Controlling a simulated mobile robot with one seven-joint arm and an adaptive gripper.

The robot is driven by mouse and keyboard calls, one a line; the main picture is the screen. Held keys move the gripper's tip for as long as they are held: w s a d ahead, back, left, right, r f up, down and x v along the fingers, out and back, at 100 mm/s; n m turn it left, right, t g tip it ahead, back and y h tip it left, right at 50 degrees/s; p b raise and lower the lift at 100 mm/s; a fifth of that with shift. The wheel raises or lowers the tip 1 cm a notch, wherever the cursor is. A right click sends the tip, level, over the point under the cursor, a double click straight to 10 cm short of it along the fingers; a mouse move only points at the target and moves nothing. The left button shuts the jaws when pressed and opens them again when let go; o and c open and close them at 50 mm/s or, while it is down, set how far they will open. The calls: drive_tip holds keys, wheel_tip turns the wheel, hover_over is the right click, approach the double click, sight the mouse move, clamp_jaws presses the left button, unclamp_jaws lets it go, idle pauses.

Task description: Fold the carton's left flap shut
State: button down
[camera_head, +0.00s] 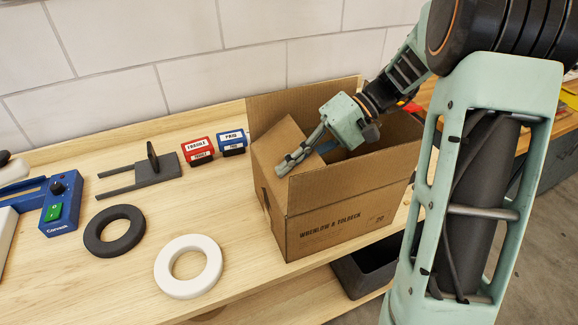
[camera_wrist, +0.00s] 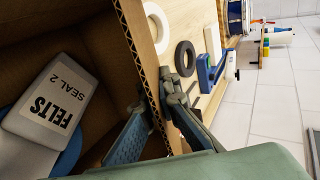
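The brown carton (camera_head: 335,232) stands on the bench's right part in the head view. Its left flap (camera_head: 274,153) is tilted up and inward over the opening. My gripper (camera_head: 293,162) reaches over the opening from the right, at this flap. In the wrist view, the flap's corrugated edge (camera_wrist: 137,50) runs between the two fingers of my gripper (camera_wrist: 157,103). One finger is inside the carton and one outside. The fingers look apart rather than clamped; contact is hard to judge. A grey pack labelled FELTS SEAL 2 (camera_wrist: 49,103) lies inside the carton.
The carton's back flap (camera_head: 300,97) stands upright. A white ring (camera_head: 165,278), a black ring (camera_head: 92,236), a dark forked tool (camera_head: 150,178), and red (camera_head: 197,150) and blue (camera_head: 232,140) label blocks lie left of it. A blue device (camera_head: 62,203) is further left.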

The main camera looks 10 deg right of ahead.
drive_tip(key=c, duration=2.6)
unclamp_jaws()
drive_tip(key=shift+c, duration=0.2)
drive_tip(key=o, duration=0.4)
drive_tip(key=shift+o, duration=0.2)
drive_tip(key=v, duration=1.2)
